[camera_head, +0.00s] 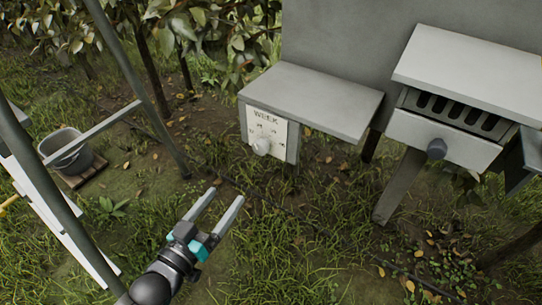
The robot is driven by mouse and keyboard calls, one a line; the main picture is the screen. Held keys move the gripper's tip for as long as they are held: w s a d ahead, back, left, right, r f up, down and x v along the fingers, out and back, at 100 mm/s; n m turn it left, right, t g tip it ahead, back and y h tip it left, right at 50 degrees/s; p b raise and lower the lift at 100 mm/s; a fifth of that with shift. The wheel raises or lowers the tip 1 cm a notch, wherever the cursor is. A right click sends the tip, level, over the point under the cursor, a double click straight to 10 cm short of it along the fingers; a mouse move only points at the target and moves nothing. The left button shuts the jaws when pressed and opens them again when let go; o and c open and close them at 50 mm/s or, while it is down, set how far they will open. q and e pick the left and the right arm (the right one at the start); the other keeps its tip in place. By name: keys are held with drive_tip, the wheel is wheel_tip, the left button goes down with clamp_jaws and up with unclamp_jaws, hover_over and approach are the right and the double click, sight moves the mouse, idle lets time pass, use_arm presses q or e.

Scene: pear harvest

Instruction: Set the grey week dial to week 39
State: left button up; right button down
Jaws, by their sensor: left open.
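The week dial (261,147) is a small pale knob low on a white plate (280,128) marked "WEEK". The plate is on the front of a grey box under a flat grey top (312,98). The numbers around the dial are too small to read, so I cannot tell its setting. My left gripper (226,195) is open and empty, in front of and below the dial in the picture, apart from it. My right gripper is not in view.
A grey bucket (68,148) stands at the left behind slanted metal poles (135,60). Grass with fallen leaves lies between my left gripper and the box.

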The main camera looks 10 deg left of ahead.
use_arm(q)
drive_tip(key=b, duration=0.5)
approach(259, 151)
drive_tip(key=x, duration=0.7)
drive_tip(key=shift+w+f, duration=0.1)
drive_tip(key=shift+w, duration=0.15)
drive_tip(key=shift+x, duration=0.9)
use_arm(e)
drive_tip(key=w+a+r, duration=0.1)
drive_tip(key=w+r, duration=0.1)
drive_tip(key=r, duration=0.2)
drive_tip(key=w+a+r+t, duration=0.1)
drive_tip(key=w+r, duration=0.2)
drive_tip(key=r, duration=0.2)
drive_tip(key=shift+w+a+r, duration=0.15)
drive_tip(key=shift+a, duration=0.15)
use_arm(q)
clamp_jaws()
